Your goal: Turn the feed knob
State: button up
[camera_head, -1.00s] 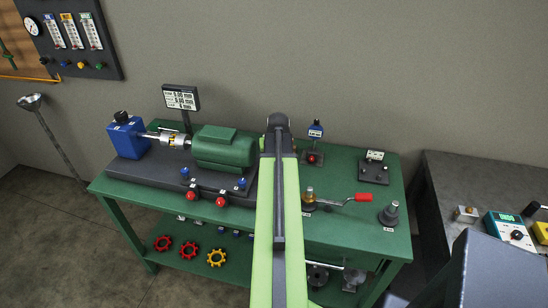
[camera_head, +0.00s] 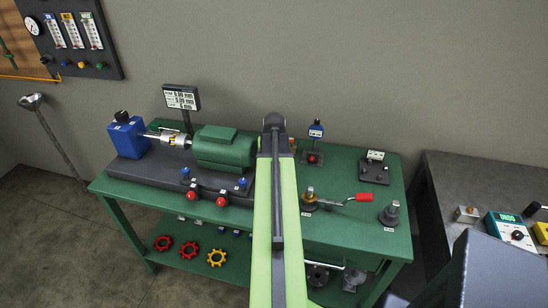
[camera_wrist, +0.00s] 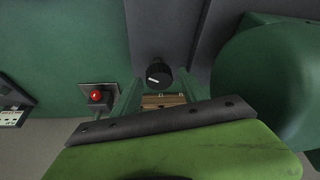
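A black round knob (camera_wrist: 154,75) with a white pointer line shows in the wrist view, on a dark strip between the green table and the green motor; I take it for the feed knob. In the head view my arm hides this spot. My gripper (camera_wrist: 158,88) shows in the wrist view as two green fingers set apart, one on each side just below the knob in the picture. It is open, with nothing clearly held. I cannot tell whether the fingers touch the knob. A brown block with small pale marks (camera_wrist: 163,100) shows between the fingers.
The green motor (camera_head: 222,147) stands left of my arm, close to my gripper in the wrist view. A red button (camera_head: 311,159) is right of the arm. A red-handled crank (camera_head: 335,200) and a grey post (camera_head: 389,214) stand further right on the green table (camera_head: 345,232).

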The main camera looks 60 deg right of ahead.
jog(key=shift+o, duration=0.3)
jog(key=p+v, duration=1.6)
jog(key=v, duration=0.1)
jog(key=shift+a+r, duration=0.1)
jog(key=shift+a, duration=0.1)
jog(key=w+a+f+n+t+y+b, duration=0.1)
jog(key=w+a+f+n+b, duration=0.15)
jog(key=w+a, duration=1)
jog(key=w+a+f+n+y+b, duration=0.1)
jog(key=w+a+f+n+b, duration=0.2)
jog(key=w+a, duration=0.95)
jog(key=a+f+n+y+b, duration=0.1)
jog(key=a+n, duration=0.1)
jog(key=a, duration=0.9)
jog(key=a+f+n, duration=0.2)
jog(key=a+n, duration=0.1)
jog(key=a, duration=0.8)
jog(key=s+a+g, duration=0.3)
jog(key=s+a, duration=0.2)
jog(key=s, duration=0.1)
jog(key=shift+a+f+n+y+b, duration=0.2)
jog(key=shift+a+n+y+b, duration=0.1)
jog(key=shift+n, duration=0.15)
